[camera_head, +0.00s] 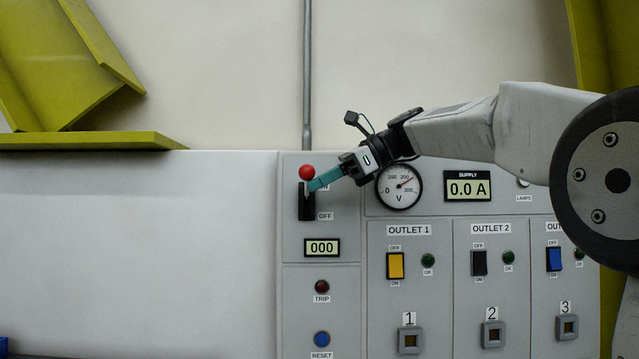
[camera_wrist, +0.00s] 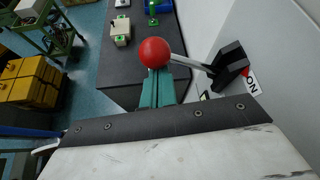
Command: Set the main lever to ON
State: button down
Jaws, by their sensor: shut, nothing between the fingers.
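The main lever has a red ball knob (camera_head: 307,172) on a pale rod, rising from a black slotted housing (camera_head: 306,205) at the panel's upper left. In the wrist view the fingertips (camera_wrist: 157,76) overlap the knob's lower edge; contact is unclear.
A voltmeter dial (camera_head: 399,187) and a 0.0 A supply display (camera_head: 467,188) are right of the lever. A 000 display (camera_head: 322,248) sits below it. Outlet switches, including a yellow one (camera_head: 396,266), are lower right. Left of the panel is a bare pale surface (camera_head: 140,250).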

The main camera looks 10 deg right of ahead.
jog(key=s+d, duration=0.2)
jog(key=d, duration=0.7)
jog(key=shift+d+r, duration=0.15)
jog(key=shift+r, duration=0.3)
